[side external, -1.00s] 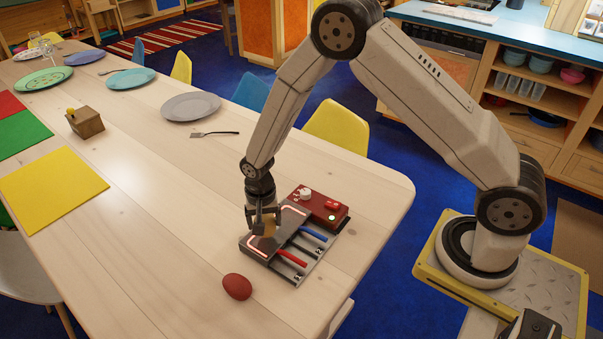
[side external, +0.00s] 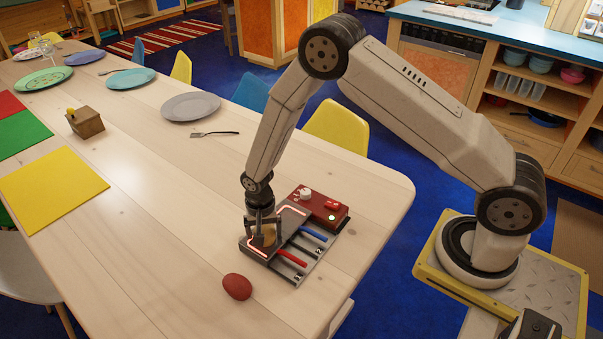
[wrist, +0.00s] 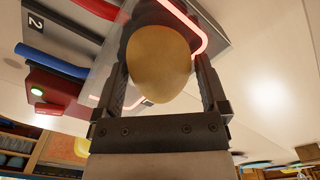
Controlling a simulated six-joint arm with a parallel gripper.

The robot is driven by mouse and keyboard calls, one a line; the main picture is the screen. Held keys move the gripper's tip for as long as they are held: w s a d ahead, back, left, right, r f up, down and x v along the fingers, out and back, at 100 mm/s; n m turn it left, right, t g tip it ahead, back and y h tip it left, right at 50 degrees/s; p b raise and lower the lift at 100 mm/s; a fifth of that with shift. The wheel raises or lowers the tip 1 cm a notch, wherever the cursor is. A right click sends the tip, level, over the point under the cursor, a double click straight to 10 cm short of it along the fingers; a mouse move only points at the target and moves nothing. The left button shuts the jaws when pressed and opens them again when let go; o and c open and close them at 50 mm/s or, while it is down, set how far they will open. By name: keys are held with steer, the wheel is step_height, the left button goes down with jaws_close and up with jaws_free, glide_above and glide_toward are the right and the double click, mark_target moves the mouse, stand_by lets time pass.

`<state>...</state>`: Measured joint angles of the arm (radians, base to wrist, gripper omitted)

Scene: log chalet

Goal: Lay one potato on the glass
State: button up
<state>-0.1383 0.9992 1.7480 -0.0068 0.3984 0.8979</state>
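The potato in my gripper is tan and rounded; it fills the middle of the wrist view (wrist: 160,62) and shows small in the side view (side external: 265,236). My gripper (side external: 264,236) points down, with one finger on each side of this potato, and appears shut on it. It is low over the dark grey device with a glowing pinkish line (side external: 294,211), which seems to carry the glass; the line also shows in the wrist view (wrist: 184,17). Contact under the potato is hidden. A red-brown potato (side external: 237,286) lies on the table in front of the device.
A red box (side external: 320,206) with a knob, switch and green light adjoins the device. Blue (side external: 313,233) and red (side external: 291,258) bars lie along its right side.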

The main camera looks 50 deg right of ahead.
mark_target(264, 227)
steer(key=shift+r, duration=0.25)
step_height(264, 227, up, 12)
stand_by(1.0)
stand_by(0.5)
steer(key=s+d+r+n+t, duration=0.1)
steer(key=s+d+r+n, duration=0.2)
steer(key=s, duration=0.4)
steer(key=s+d+r+n+t, duration=0.1)
steer(key=s+d+r+n, duration=0.2)
steer(key=s+r+n, duration=0.2)
steer(key=s, duration=0.3)
steer(key=shift+s+r+n+t, duration=0.2)
steer(key=shift+n+t, duration=0.1)
